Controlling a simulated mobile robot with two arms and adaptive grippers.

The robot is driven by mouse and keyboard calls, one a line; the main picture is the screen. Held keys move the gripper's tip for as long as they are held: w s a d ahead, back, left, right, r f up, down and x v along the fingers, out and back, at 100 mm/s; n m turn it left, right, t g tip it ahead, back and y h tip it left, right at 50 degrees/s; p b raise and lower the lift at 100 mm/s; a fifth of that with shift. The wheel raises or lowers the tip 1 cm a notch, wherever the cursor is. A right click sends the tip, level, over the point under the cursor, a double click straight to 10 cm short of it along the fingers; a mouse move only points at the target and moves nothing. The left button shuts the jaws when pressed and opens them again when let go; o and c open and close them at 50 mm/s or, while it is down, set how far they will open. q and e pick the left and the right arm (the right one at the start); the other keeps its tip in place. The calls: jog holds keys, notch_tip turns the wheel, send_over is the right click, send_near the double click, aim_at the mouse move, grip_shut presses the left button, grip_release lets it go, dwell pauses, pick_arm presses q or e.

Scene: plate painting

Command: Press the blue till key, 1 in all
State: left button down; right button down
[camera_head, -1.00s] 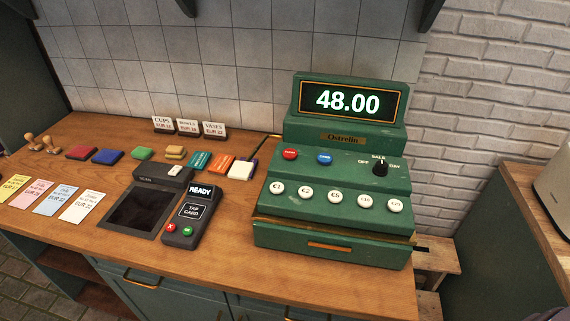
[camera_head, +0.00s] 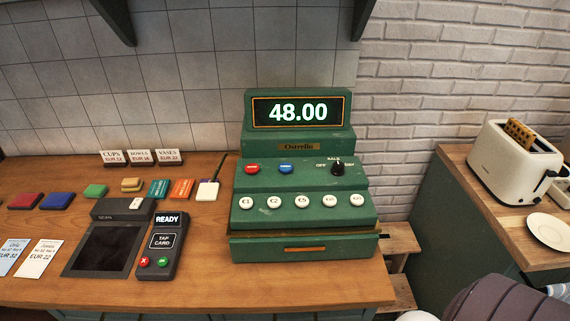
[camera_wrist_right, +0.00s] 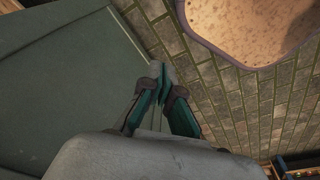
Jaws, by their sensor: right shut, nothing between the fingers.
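The green till (camera_head: 300,180) stands on the wooden counter, with its display reading 48.00. The blue till key (camera_head: 285,168) is on its upper ledge, right of a red key (camera_head: 252,168) and left of a black dial (camera_head: 338,167). Nothing covers the blue key. My right gripper (camera_wrist_right: 163,92) shows in the right wrist view, shut and empty, over a paved floor beside a green panel. It is away from the till. My left gripper is in neither view.
A card reader (camera_head: 163,245) and a dark scanner pad (camera_head: 103,249) lie left of the till. Price signs (camera_head: 141,158) and coloured blocks stand behind. At right, a toaster (camera_head: 515,165) and a plate (camera_head: 553,236) sit on another counter, with a gap between the counters.

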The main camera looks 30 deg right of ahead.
jog(key=w+r+t+p, duration=0.15)
jog(key=w+r, duration=0.25)
jog(key=r, duration=1.4)
jog(key=w+r+p, duration=0.3)
jog(key=w+r, duration=0.2)
jog(key=r, duration=1.3)
jog(key=w+d+r+t+h, duration=0.25)
jog(key=w+r+t, duration=0.35)
jog(key=w+r, duration=0.4)
jog(key=w+d+r+t+h, duration=0.2)
jog(key=w+d+r+t, duration=0.3)
jog(key=w+r, duration=0.4)
jog(key=w+a+r+n+t+y, duration=0.3)
jog(key=a+r+n+t+y, duration=0.15)
jog(key=r, duration=0.25)
jog(key=w+a+r+n+t+y, duration=0.3)
jog(key=r+n, duration=0.2)
jog(key=r, duration=0.2)
jog(key=w+a+r+n+g+y, duration=0.2)
jog(key=a+n+g+y, duration=0.4)
jog(key=n+y, duration=0.6)
jog(key=w+d+f+n+g+h, duration=0.3)
jog(key=d+f+n+g+h, duration=0.2)
jog(key=f+n+h, duration=0.15)
jog(key=w+d+m+g+h, duration=0.1)
jog(key=d+h, duration=0.7)
jog(key=d, duration=0.9)
jog(key=shift+w+d+f+m+g, duration=0.25)
jog(key=shift+w+m+g, duration=0.05)
jog(key=shift+w+m, duration=0.45)
